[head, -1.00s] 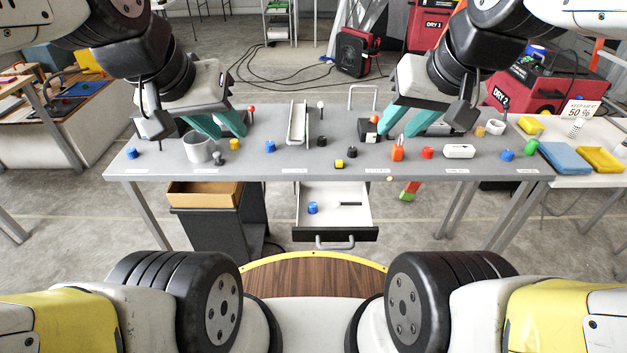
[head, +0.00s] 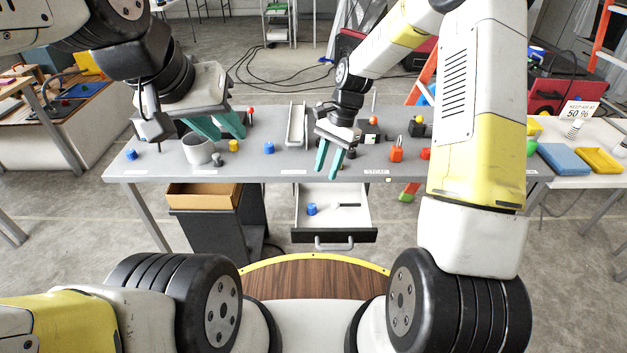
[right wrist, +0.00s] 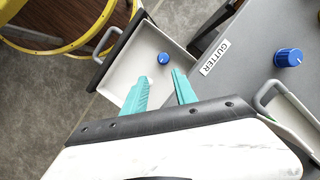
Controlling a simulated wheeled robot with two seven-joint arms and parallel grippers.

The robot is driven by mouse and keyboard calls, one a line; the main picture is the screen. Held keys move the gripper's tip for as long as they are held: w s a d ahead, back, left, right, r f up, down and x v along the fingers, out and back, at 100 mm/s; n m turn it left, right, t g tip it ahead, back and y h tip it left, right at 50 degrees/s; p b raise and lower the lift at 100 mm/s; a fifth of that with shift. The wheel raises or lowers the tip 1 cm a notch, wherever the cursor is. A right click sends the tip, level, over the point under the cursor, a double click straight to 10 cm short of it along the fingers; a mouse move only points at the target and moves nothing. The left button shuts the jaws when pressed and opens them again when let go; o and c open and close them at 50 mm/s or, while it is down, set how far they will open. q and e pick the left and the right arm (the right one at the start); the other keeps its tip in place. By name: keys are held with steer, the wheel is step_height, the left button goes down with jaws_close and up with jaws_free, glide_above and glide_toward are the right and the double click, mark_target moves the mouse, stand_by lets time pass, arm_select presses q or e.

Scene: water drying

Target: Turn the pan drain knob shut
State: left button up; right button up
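The blue knob (head: 311,209) stands in the left part of a pulled-out white drawer-like pan (head: 345,237) under the table's front edge. It also shows in the right wrist view (right wrist: 163,58), beyond my fingertips. I take it for the pan drain knob; no label on it is readable. My right gripper (head: 328,172) is open and empty, pointing down near the table's front edge, above and behind the pan. In the right wrist view its teal fingers (right wrist: 160,85) are apart, with the knob clear of them. My left gripper (head: 230,135) is open and empty over the table's left part.
The grey table (head: 250,170) carries a white mug (head: 197,148), another blue knob (head: 269,147), a tilted trough (head: 296,125) and an orange item (head: 396,151). The wrist view shows a "GUTTER" label (right wrist: 214,57). A cardboard box (head: 203,194) sits left of the pan.

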steer(key=m+g, duration=0.1)
glide_toward(312, 205)
steer(key=shift+x, duration=4.4)
jaws_close()
